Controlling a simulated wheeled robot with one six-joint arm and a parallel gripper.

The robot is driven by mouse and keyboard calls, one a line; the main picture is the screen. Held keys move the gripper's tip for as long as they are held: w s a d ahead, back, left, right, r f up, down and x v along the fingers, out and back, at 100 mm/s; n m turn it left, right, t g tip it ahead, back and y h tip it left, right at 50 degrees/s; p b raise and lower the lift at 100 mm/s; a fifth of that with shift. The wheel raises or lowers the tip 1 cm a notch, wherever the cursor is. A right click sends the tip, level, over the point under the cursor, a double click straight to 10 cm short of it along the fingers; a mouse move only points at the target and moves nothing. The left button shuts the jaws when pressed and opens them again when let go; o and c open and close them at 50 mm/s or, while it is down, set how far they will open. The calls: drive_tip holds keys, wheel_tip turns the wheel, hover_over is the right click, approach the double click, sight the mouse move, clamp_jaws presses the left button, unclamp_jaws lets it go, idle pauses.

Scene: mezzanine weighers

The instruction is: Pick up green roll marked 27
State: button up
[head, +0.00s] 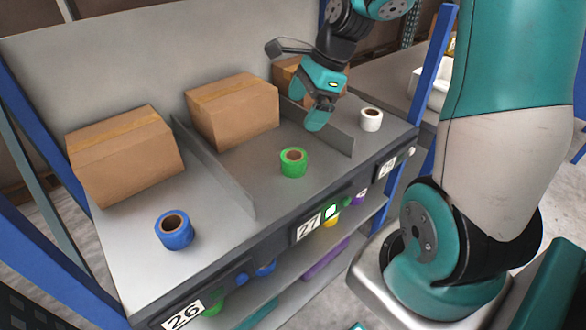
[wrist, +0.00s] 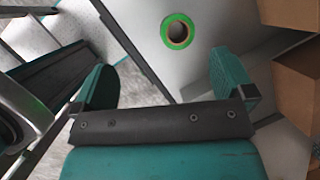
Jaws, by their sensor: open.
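The green roll (head: 293,163) stands on the shelf in the middle bay, above the label 27 (head: 308,227). Its brown core faces up. In the wrist view the green roll (wrist: 166,32) lies beyond the fingertips, near the top middle, and nothing touches it. My gripper (head: 318,114) is above the shelf, behind and to the right of the roll, close to the divider on its right. In the wrist view my gripper (wrist: 168,82) shows its two teal fingers wide apart with nothing between them.
A blue roll (head: 174,230) stands in the left bay and a white roll (head: 371,120) in the right bay. Cardboard boxes (head: 232,110) stand behind them. Low grey dividers (head: 213,165) separate the bays. A lower shelf holds coloured items. The shelf around the green roll is clear.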

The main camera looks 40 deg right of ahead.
sight(294, 155)
drive_tip(key=d+f+m, duration=0.3)
drive_tip(key=d+m, duration=0.2)
drive_tip(key=x, duration=0.3)
drive_tip(key=b+x, duration=0.1)
drive_tip(key=x, duration=0.3)
drive_tip(key=w+x, duration=0.1)
drive_tip(key=x, duration=0.8)
drive_tip(key=shift+w+f, duration=0.25)
drive_tip(key=shift+f, duration=0.05)
drive_tip(key=c, duration=1)
drive_tip(key=shift+c, duration=0.3)
drive_tip(key=shift+r, duration=0.15)
